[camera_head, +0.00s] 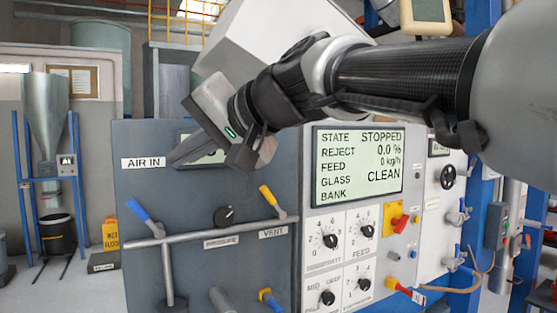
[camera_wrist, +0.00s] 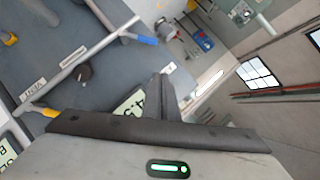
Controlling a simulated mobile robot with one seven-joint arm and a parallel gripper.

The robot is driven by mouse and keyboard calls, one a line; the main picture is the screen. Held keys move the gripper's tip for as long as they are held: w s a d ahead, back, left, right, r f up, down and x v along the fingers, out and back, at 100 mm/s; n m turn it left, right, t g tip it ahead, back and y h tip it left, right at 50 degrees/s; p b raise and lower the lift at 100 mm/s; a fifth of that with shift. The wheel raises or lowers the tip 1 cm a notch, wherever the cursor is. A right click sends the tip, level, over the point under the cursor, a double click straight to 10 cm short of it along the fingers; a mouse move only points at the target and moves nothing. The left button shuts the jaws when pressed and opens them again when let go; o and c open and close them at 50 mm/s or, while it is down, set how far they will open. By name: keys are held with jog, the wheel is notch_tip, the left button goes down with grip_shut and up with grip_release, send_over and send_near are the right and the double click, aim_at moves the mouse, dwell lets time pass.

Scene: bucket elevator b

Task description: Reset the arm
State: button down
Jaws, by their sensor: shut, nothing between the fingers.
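My arm reaches in from the upper right in the head view. My gripper (camera_head: 178,162) is shut and empty, in front of the grey panel (camera_head: 140,195), close to the AIR IN label (camera_head: 143,162). It partly hides a small display (camera_head: 212,156) behind it. In the wrist view my gripper's dark fingers (camera_wrist: 160,85) show together, with the panel and a partly hidden display (camera_wrist: 130,108) beyond them. I cannot tell the exact gap between the fingers and the panel.
A blue-handled valve (camera_head: 145,217) and a yellow-handled valve (camera_head: 272,203) stick out from the panel below my gripper. A black knob (camera_head: 223,216) sits between them. The screen (camera_head: 357,168) reads STOPPED.

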jog(key=s+d+f+h+p, duration=0.1)
jog(key=s+d+f+h, duration=0.3)
jog(key=d+f, duration=0.5)
jog(key=s+d+f+g+h+p, duration=0.1)
jog(key=s+d+f+h+p, duration=0.1)
jog(key=s+d+f, duration=0.4)
jog(key=s+d+f+m+h+p, duration=0.1)
jog(key=s+d+f+h, duration=0.4)
jog(key=d+f, duration=0.7)
jog(key=d+p, duration=0.1)
jog(key=d, duration=0.4)
jog(key=shift+f+g+h, duration=0.2)
jog(key=shift+g+h, duration=0.1)
